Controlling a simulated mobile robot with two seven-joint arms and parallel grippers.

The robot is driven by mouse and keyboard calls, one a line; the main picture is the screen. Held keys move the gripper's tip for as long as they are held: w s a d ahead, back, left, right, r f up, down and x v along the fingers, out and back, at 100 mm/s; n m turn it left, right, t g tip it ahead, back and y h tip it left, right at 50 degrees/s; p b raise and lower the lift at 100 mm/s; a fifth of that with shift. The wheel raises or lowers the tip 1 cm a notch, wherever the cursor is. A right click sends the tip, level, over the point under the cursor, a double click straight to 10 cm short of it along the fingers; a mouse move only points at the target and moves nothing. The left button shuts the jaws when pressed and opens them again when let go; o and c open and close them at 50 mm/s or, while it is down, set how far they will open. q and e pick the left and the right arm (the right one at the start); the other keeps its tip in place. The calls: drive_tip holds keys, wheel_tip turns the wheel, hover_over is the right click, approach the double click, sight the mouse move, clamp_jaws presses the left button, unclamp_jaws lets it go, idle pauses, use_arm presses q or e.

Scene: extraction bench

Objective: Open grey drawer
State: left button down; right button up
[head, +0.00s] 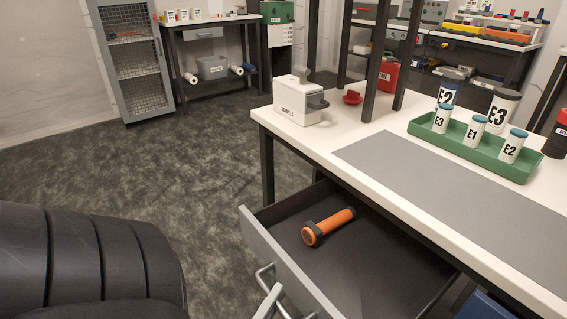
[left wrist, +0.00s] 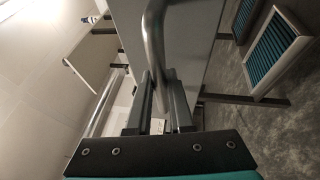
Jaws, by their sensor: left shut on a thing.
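The grey drawer (head: 283,262) under the white-topped bench is pulled well out, with its dark interior showing. An orange cylinder with dark ends (head: 328,226) lies inside it. The drawer's metal bar handle (head: 264,275) is on its front, partly cut off by the bottom edge of the head view. In the left wrist view, my left gripper (left wrist: 157,88) is shut on the curved handle (left wrist: 153,40), its fingers on either side of the bar. The grey front panel (left wrist: 190,40) stands just beyond. My right gripper is not in view.
On the bench (head: 350,130) are a green tray (head: 470,147) with several labelled containers, a white box (head: 298,100) and a grey mat (head: 450,185). Dark uprights (head: 380,60) rise from the bench. The carpeted floor (head: 200,150) left of the drawer is clear.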

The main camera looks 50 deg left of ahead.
use_arm(q)
drive_tip(key=shift+s, duration=0.1)
drive_tip(key=c, duration=0.8)
unclamp_jaws()
drive_tip(key=p+v, duration=0.1)
drive_tip(key=v, duration=1.4)
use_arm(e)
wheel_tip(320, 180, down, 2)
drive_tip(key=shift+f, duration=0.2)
use_arm(q)
drive_tip(key=shift+s+d+f, duration=0.1)
drive_tip(key=shift+s, duration=0.1)
